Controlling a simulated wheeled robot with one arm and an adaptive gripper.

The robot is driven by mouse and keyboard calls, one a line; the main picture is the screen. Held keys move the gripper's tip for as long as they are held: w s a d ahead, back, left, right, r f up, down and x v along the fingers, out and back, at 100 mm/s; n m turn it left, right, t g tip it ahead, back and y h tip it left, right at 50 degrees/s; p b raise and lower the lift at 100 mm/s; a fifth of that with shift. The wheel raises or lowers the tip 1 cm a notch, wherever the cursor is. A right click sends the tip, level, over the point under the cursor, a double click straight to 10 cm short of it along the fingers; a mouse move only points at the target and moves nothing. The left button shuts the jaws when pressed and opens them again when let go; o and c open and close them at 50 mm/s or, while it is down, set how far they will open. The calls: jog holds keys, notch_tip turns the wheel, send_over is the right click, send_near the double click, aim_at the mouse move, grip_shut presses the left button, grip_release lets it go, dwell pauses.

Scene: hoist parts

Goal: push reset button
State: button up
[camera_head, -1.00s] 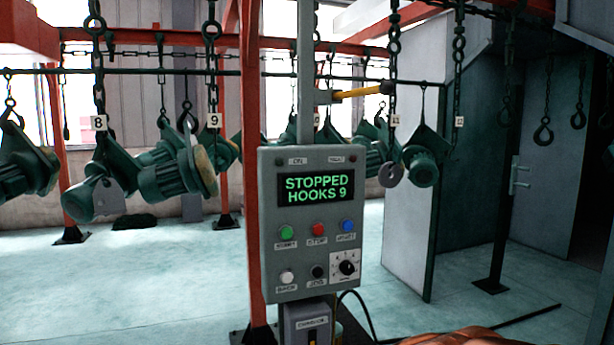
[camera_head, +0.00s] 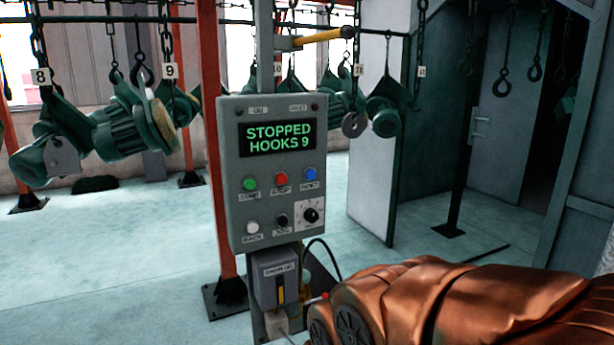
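A grey control panel (camera_head: 275,215) stands on a post near the middle of the view. Its screen (camera_head: 278,138) reads "STOPPED HOOKS 9" in green letters. The blue button (camera_head: 310,174), whose blurred label looks like "RESET", is at the right end of the upper button row. A red stop button (camera_head: 281,178) and a green start button (camera_head: 250,183) are to its left. My copper-coloured arm reaches in from the lower right, below and right of the panel and apart from the blue button. My gripper does not show.
A white button (camera_head: 252,228), a black button (camera_head: 282,220) and a rotary knob (camera_head: 311,215) sit lower on the panel. A small box (camera_head: 277,278) is below it. A yellow-handled bar (camera_head: 320,36) is above. Green motors (camera_head: 135,120) hang from chains behind.

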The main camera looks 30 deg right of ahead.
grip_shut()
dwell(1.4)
